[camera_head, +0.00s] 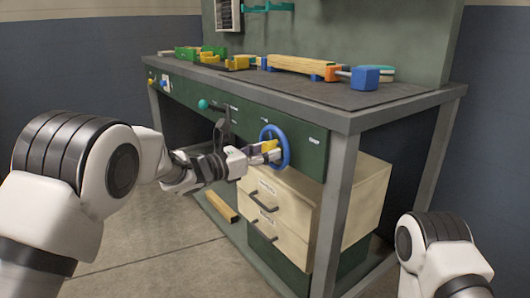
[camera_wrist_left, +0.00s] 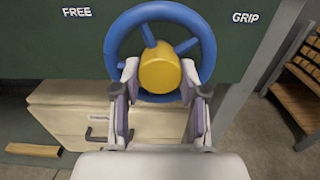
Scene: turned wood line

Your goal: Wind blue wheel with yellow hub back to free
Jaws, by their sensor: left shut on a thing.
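The blue wheel (camera_head: 285,147) with its yellow hub (camera_head: 268,146) is mounted on the dark green front panel of the workbench, below the top's near right corner. My left gripper (camera_head: 262,152) reaches it from the left and is shut on the yellow hub. In the left wrist view, the fingertips of my left gripper (camera_wrist_left: 158,80) lie on both sides of the yellow hub (camera_wrist_left: 160,70). The blue wheel (camera_wrist_left: 193,22) shows blue spokes around it. The FREE label (camera_wrist_left: 77,12) is left of the wheel and the GRIP label (camera_wrist_left: 244,17) is right. My right gripper is out of view.
Cream drawers (camera_head: 272,200) stand under the bench (camera_head: 390,115), behind the wheel. A bench leg (camera_head: 335,215) stands right of the wheel. A teal knob (camera_head: 203,104) and a dark lever (camera_head: 222,125) are on the panel further left. A wooden bar (camera_head: 300,65) lies on top.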

